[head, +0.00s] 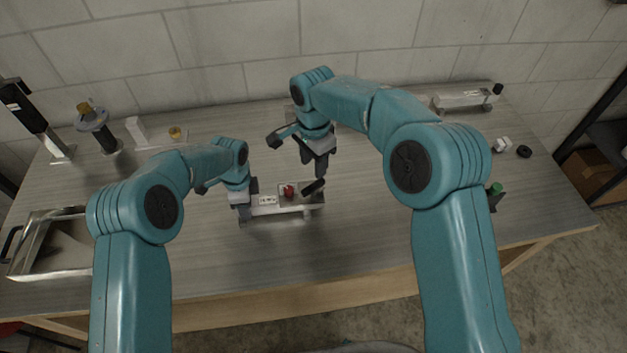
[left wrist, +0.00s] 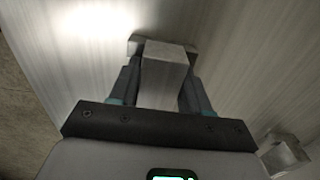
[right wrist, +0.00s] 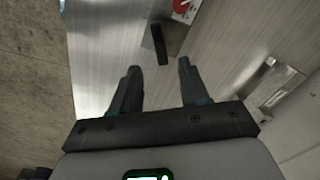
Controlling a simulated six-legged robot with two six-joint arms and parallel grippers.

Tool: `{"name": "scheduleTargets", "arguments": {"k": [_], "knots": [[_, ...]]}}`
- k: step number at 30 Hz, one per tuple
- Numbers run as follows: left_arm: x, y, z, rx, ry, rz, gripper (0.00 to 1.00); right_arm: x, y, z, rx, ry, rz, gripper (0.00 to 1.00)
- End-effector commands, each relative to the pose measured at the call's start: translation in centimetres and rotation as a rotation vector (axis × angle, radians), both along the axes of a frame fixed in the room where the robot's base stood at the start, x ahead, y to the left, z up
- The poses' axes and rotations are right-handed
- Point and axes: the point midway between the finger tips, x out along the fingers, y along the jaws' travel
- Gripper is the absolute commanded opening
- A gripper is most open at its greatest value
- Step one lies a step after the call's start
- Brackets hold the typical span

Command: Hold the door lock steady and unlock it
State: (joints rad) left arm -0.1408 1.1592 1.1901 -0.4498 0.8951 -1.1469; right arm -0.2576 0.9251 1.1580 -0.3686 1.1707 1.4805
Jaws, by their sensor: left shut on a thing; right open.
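The door lock (head: 266,212) is a low metal bar lying at the middle of the table. It carries a white label, a red round knob (head: 288,191) and a black handle (head: 313,187) near its right end. My left gripper (head: 243,202) is shut on the lock's left end; the left wrist view shows a metal block (left wrist: 165,75) between its fingers. My right gripper (head: 314,168) is open and empty above the right end. In the right wrist view, the black handle (right wrist: 160,43) lies just beyond its open fingertips, with the red knob (right wrist: 182,6) at the top edge.
A metal tray (head: 22,262) with a black handle stands at the left. Several fixtures (head: 95,122) stand at the back left. Another metal device (head: 462,99) lies at the back right, and a green-topped part (head: 495,190) at the right. The table before the lock is clear.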

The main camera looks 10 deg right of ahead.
Motion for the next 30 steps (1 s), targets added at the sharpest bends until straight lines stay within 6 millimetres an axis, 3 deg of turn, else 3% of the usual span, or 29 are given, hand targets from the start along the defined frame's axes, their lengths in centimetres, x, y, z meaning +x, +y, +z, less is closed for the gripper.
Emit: {"name": "scheduleTargets", "arguments": {"k": [3,9,15,23,27,30], "knots": [[0.1,0.0,0.1,-0.001,-0.003,0.001,0.08,-0.1,-0.1,-2.9,-0.001,0.004,0.001,0.45],[0.1,0.0,0.1,-0.001,-0.003,0.001,0.08,0.0,0.0,-6.5,0.001,0.002,0.001,0.45],[0.1,0.0,0.1,-0.001,-0.002,0.001,0.08,0.0,0.0,-8.0,0.002,-0.001,0.001,0.45],[0.1,0.0,0.1,-0.001,-0.002,0.001,0.08,0.0,0.0,-8.1,0.002,-0.001,0.001,0.45],[0.1,0.0,0.1,-0.001,-0.002,0.001,0.08,0.0,0.0,-8.1,0.002,-0.001,0.001,0.02],[0.1,0.0,0.1,-0.001,-0.002,0.001,0.08,0.0,0.0,-8.1,0.002,-0.001,0.001,0.0]]}}
